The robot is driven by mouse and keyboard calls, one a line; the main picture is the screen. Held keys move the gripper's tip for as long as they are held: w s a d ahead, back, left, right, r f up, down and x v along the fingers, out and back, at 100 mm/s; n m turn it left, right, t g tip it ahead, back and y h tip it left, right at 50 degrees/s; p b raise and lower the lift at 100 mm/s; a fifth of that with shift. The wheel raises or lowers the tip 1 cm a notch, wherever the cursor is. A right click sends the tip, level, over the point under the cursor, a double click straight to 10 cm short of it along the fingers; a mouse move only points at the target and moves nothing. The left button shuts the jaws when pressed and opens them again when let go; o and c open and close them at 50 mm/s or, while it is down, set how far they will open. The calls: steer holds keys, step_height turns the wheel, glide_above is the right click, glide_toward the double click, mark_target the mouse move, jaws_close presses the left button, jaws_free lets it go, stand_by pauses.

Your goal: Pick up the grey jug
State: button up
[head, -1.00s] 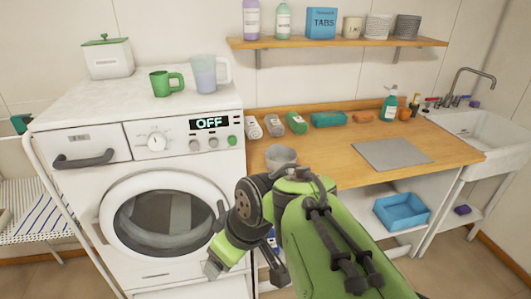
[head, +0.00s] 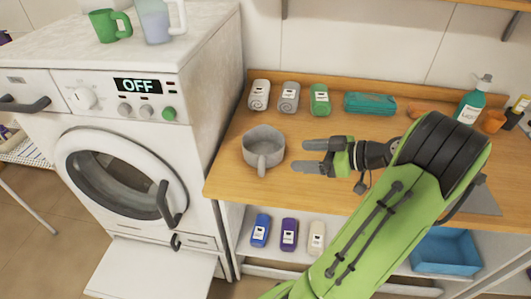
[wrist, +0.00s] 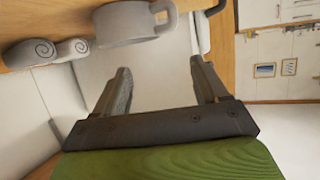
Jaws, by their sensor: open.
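The grey jug (head: 264,146) stands upright on the wooden counter, left of my gripper, with its handle toward the front. My gripper (head: 308,156) is open and empty, its fingers pointing left toward the jug with a small gap between them and it. In the wrist view the jug (wrist: 122,24) shows at the top, beyond the fingers, with its handle at the right. My open gripper (wrist: 160,78) has nothing between its fingers there.
The washing machine (head: 196,88) stands left of the counter (head: 228,168). Rolled towels in grey (head: 259,94), (head: 289,97) and green (head: 320,99) lie behind the jug. A teal pack (head: 370,103) is to their right. Bottles (head: 289,232) stand on the shelf below.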

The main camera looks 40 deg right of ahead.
mark_target(263, 159)
steer(key=b+x, duration=0.2)
steer(key=x, duration=1.1)
steer(key=shift+w+a, duration=0.1)
steer(key=shift+a, duration=0.15)
steer(key=c, duration=1.2)
jaws_close()
steer(key=shift+s+f, duration=0.1)
steer(key=shift+s, duration=0.1)
